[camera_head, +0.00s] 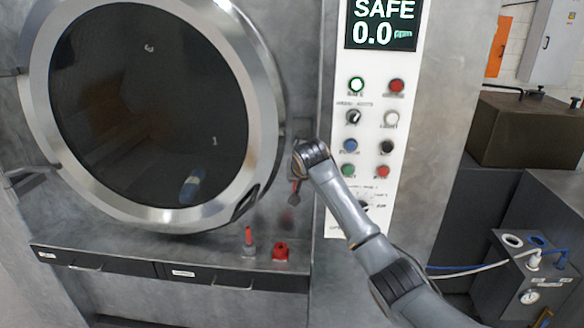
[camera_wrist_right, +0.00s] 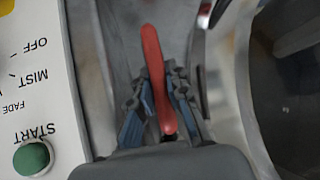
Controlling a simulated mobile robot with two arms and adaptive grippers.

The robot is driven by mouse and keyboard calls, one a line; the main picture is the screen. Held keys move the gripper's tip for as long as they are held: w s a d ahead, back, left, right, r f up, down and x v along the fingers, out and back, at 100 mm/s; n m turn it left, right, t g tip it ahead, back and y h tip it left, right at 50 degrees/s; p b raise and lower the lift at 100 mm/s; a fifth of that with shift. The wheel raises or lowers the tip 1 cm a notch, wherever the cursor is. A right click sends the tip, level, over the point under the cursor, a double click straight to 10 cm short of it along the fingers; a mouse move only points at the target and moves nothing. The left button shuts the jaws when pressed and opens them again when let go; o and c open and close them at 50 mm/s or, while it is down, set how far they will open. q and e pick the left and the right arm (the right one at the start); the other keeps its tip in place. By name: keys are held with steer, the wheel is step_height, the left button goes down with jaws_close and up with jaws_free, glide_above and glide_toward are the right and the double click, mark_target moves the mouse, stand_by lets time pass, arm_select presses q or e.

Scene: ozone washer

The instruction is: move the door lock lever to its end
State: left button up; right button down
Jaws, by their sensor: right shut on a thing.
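The door lock lever has a red handle (camera_wrist_right: 152,60), which stands lengthwise between the fingers of my right gripper (camera_wrist_right: 156,97) in the right wrist view. The gripper is shut on it, with a finger on each side. In the head view my right gripper (camera_head: 298,160) is at the right edge of the round door, against the machine front. Only a small red part of the lever (camera_head: 296,185) shows below it; the rest is hidden by the gripper. The round door (camera_head: 265,100) with its dark window lies flat against its frame. My left gripper is not in view.
A red-tipped part (camera_head: 249,241) and a red knob (camera_head: 280,251) stand on the ledge below. A grey box with hoses (camera_head: 530,275) is at the lower right.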

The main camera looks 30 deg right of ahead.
steer(key=shift+s+d+p, duration=0.15)
steer(key=shift+d+p, duration=0.1)
steer(key=shift+p, duration=0.1)
steer(key=shift+h, duration=0.3)
steer(key=c, duration=1.3)
jaws_free()
steer(key=v, duration=1.1)
steer(key=shift+s+r, duration=0.2)
steer(key=shift+r, duration=0.25)
